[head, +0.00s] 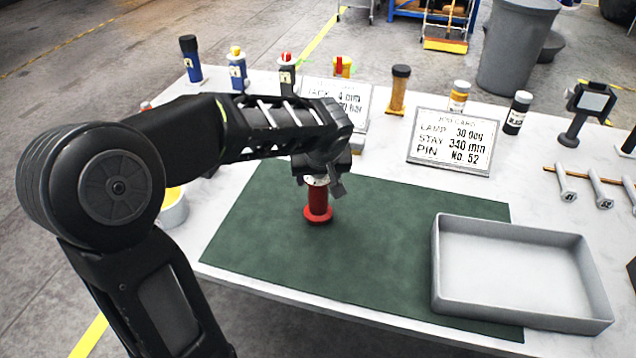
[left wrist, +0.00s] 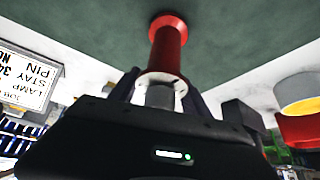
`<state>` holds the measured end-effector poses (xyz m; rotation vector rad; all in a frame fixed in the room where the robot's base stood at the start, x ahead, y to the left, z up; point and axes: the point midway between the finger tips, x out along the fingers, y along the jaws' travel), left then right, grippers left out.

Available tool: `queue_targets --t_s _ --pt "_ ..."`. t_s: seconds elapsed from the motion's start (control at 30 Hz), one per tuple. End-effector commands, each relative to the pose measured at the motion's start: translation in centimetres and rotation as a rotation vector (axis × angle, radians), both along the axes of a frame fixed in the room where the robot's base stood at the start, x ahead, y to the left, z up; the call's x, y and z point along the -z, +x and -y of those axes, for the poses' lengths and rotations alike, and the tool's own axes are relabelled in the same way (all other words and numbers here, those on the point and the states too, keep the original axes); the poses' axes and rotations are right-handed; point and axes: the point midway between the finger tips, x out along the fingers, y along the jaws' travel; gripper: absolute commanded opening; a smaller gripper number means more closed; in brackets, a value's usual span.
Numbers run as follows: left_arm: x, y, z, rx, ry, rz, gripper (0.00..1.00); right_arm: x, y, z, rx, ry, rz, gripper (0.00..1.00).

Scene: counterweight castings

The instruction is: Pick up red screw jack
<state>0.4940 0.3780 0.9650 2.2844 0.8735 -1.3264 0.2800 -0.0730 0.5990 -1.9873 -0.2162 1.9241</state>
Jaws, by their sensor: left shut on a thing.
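The red screw jack (head: 318,205) stands upright on the green mat (head: 385,235), its wide red base at the bottom. It also shows in the left wrist view (left wrist: 168,45), with a pale collar near its top. My left gripper (head: 322,178) is above the jack with its fingers around the jack's upper part, shut on it. In the left wrist view the fingers (left wrist: 160,92) lie on both sides of the collar. The top of the jack is hidden by the gripper in the head view. My right gripper is not in view.
A grey tray (head: 520,238) stands on the right of the mat. A job card (head: 450,143), a small bottle (head: 517,112) and an amber cylinder (head: 398,90) stand behind the mat. A lamp (head: 585,105) and several pins (head: 598,190) are at the right. The mat's front middle is clear.

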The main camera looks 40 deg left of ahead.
Motion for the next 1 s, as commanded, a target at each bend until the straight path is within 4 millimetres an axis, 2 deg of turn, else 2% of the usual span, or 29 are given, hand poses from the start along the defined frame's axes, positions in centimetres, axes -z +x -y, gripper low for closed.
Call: queue_targets --t_s 0.5,0.67,1.0 --pt "-8.5 0.2 0.0 0.002 0.002 0.008 0.0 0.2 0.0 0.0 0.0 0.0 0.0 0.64" --pt "-9.5 0.1 0.1 0.003 0.0 0.005 0.0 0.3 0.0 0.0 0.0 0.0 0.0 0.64" --pt "-9.6 0.1 0.0 0.002 0.001 0.004 0.0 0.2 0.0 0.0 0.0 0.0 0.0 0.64"
